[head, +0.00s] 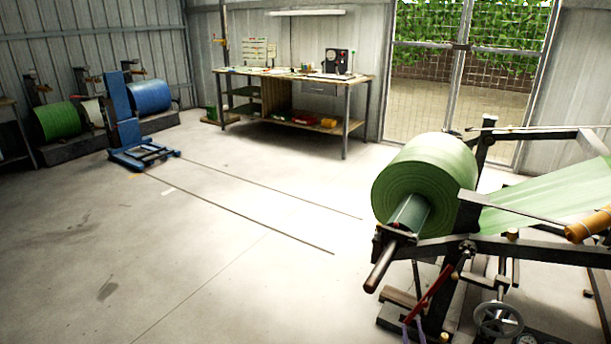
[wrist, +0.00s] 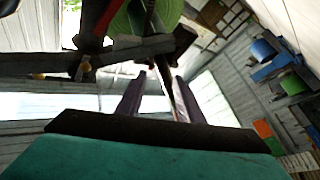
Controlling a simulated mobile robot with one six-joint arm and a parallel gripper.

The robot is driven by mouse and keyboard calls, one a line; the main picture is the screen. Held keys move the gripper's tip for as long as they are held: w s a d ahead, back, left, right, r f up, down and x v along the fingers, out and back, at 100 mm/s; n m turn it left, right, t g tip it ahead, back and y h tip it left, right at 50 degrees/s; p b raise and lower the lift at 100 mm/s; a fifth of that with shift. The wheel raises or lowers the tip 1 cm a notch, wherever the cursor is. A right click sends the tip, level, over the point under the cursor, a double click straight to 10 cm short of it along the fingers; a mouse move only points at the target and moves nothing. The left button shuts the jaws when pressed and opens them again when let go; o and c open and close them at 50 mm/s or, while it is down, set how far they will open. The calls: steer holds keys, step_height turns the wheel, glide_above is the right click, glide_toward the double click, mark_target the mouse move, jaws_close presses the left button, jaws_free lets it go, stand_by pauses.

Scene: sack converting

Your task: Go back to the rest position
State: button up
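My gripper (wrist: 160,76) shows in the wrist view as two purple-grey fingers with a gap between them; it is open, and I see nothing held. The tips of what look like its fingers also show at the bottom edge of the head view (head: 413,331), below the unwind stand. A large green roll (head: 425,180) sits on a shaft in the dark stand at the right of the head view. Its green web (head: 555,195) runs off to the right. The roll also shows at the top of the wrist view (wrist: 130,18), beyond the fingers.
A red lever (head: 430,295) and a handwheel (head: 498,320) are on the stand near my gripper. The shaft end (head: 380,270) sticks out toward the front. A blue lift trolley (head: 125,130), spare rolls and a workbench (head: 290,76) stand at the back. The floor at left is clear.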

steer(key=s+a+r+n+g+y+p, duration=0.1)
steer(key=a+r+n+g+y+p, duration=0.15)
steer(key=a+n+y, duration=0.7)
steer(key=s+a+r+n+g+y+p, duration=0.1)
steer(key=a+r+n+g+y, duration=0.25)
steer(key=a, duration=1.15)
steer(key=s+a+f+n+g+y+p, duration=0.2)
steer(key=s+a+n+g+p, duration=0.2)
steer(key=s+a+n+g, duration=1.15)
steer(key=s+f+n+g+h+p, duration=0.25)
steer(key=s+n+g+h, duration=0.2)
steer(key=s+n, duration=1.2)
steer(key=s+d+f+n+h, duration=0.1)
steer(key=s+d+n+h, duration=0.2)
steer(key=d+n+h, duration=0.2)
steer(key=s+d+f+n+g+h, duration=0.1)
steer(key=s+d+n+h, duration=0.2)
steer(key=d+n, duration=0.8)
steer(key=shift+f+n+g+h, duration=0.25)
steer(key=shift+n+h, duration=0.6)
steer(key=shift+n, duration=2.45)
